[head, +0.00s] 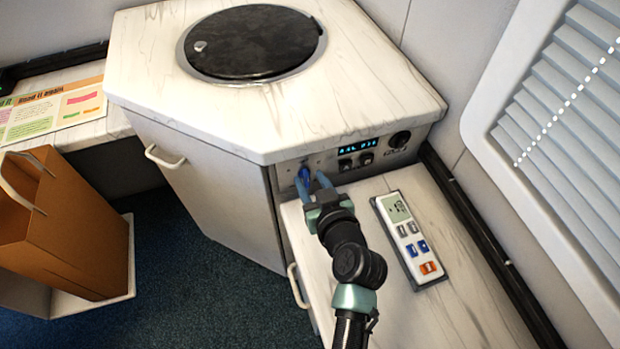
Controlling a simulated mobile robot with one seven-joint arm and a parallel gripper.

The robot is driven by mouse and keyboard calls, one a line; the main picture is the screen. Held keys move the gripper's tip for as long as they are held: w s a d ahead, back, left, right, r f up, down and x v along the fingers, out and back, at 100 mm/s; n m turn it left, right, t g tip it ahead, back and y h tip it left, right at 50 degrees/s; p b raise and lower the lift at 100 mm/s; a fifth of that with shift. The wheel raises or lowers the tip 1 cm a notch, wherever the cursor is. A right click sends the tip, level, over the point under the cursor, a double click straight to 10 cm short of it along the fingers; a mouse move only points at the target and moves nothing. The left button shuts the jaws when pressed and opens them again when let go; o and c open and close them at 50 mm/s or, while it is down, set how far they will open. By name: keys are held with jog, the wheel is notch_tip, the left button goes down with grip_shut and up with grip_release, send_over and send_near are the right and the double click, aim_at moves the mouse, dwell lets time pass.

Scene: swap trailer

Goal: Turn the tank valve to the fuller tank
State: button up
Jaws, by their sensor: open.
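A grey control panel (377,157) sits under the front right edge of the white counter. On its left end is a small blue valve handle (305,172), partly hidden by the fingers. My gripper (311,182) is open, its blue fingertips close around or beside the handle; I cannot tell whether they touch it. A dark display (357,147) on the panel shows blue characters, too small to read surely. The tanks themselves are not visible.
A white remote with a small screen (410,238) lies on the lower counter (440,312), right of my arm. A black round lid (254,42) tops the upper counter. A brown paper bag (75,240) stands at left. Slatted blinds (570,100) are at right.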

jog(key=shift+w+a+f, duration=0.15)
jog(key=shift+w+a, duration=0.05)
jog(key=shift+w, duration=0.2)
grip_shut()
jog(key=shift+d, duration=0.1)
jog(key=m+b, duration=0.1)
jog(key=m+y, duration=0.1)
jog(key=d+m+y+b, duration=0.1)
jog(key=shift+w+f+g+b, duration=0.15)
jog(key=shift+f+g+b, duration=0.1)
jog(key=shift+g+b, duration=0.1)
jog(key=m+y+b, duration=0.2)
jog(key=m, duration=0.1)
jog(key=m+y+b, duration=0.1)
jog(key=shift+w+d+f+m, duration=0.15)
jog(key=shift+d+f+m, duration=0.15)
jog(key=shift+d, duration=0.05)
dwell(0.5)
